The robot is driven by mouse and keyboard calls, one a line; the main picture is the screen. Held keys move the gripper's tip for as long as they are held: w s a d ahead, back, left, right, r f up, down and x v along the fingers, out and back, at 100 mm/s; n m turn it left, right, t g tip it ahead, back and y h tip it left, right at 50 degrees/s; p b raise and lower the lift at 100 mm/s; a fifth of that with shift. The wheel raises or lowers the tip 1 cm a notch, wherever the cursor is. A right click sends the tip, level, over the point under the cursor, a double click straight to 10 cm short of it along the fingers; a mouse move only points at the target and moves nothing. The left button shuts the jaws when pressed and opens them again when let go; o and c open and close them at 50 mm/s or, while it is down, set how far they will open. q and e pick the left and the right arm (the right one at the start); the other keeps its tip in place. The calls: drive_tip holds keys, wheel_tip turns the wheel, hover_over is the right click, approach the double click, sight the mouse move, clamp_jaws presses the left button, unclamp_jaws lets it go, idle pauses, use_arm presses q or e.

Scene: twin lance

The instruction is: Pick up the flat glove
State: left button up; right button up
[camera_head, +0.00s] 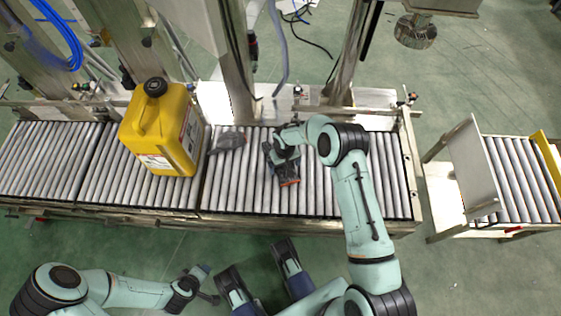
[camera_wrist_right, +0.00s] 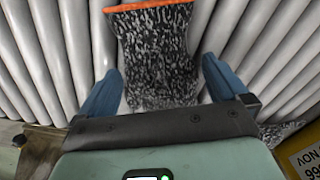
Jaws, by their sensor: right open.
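The flat glove (camera_head: 288,173) is dark speckled grey with an orange cuff edge and lies on the roller conveyor, partly hidden by my right gripper (camera_head: 278,160) in the head view. In the right wrist view the glove (camera_wrist_right: 158,45) lies flat, cuff at the top, between the two blue fingers of my right gripper (camera_wrist_right: 161,66). The fingers are spread and apart, one on each side of it. A second, crumpled grey glove (camera_head: 228,140) lies further left. My left gripper (camera_head: 207,284) is low in the head view, off the conveyor; its jaws are too small to judge.
A yellow jug (camera_head: 160,130) with a black cap stands on the conveyor (camera_head: 240,190), left of the crumpled glove. Metal posts (camera_head: 237,70) rise behind the belt. A separate roller section (camera_head: 520,175) with an upright panel stands at the right. The rollers right of the glove are bare.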

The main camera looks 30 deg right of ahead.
drive_tip(key=shift+f, duration=0.5)
drive_tip(key=c, duration=0.7)
drive_tip(key=shift+r, duration=0.2)
